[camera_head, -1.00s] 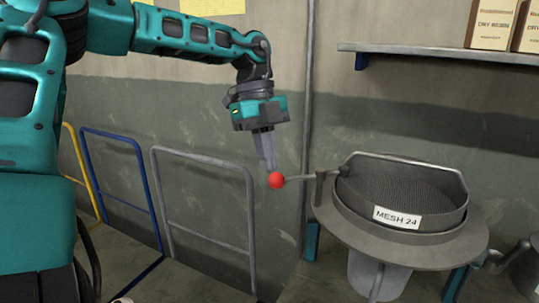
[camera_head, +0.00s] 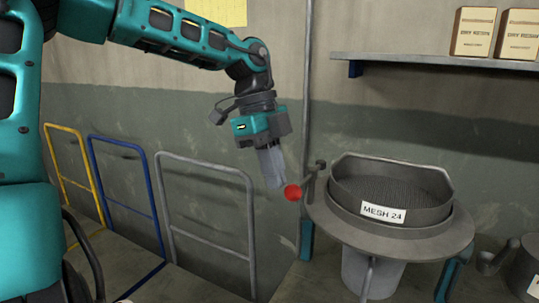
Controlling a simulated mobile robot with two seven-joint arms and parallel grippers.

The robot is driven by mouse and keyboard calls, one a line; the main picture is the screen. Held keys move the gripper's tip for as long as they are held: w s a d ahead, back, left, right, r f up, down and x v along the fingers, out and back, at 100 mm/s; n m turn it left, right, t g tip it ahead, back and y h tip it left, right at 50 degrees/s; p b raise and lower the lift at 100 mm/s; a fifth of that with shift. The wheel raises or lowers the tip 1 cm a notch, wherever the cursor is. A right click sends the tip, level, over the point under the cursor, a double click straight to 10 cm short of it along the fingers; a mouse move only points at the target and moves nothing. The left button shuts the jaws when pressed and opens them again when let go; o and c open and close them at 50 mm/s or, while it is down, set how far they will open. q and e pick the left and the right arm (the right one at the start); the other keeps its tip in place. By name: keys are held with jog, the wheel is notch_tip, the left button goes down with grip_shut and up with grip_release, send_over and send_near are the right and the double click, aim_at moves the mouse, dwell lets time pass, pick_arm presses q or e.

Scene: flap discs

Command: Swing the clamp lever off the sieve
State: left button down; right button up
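The clamp lever is a dark rod with a red ball knob (camera_head: 292,192), joined to an upright pivot post at the left edge of the sieve's flange. The rod points from the post towards the lower left. The sieve (camera_head: 392,190) is a round grey pan with a mesh floor and a "MESH 24" label, seated on a wide grey flange. My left gripper (camera_head: 275,185) points down, its fingers together. Its fingertips are at the left side of the knob; whether they touch it is hard to tell. My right gripper is out of view.
A wall shelf (camera_head: 430,60) with boxes (camera_head: 474,32) is above the sieve at the right. Yellow, blue and grey rail frames (camera_head: 205,205) stand at the left. A grey pot (camera_head: 525,270) is at the lower right. A vertical pipe runs behind the lever.

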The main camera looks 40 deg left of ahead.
pick_arm(q)
jog(key=shift+d, duration=0.3)
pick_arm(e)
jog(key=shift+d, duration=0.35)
pick_arm(q)
jog(key=s+a+r+p, duration=0.2)
jog(key=a+r, duration=0.4)
jog(key=r, duration=0.4)
jog(key=shift+s+r, duration=0.15)
jog(key=shift+s, duration=0.45)
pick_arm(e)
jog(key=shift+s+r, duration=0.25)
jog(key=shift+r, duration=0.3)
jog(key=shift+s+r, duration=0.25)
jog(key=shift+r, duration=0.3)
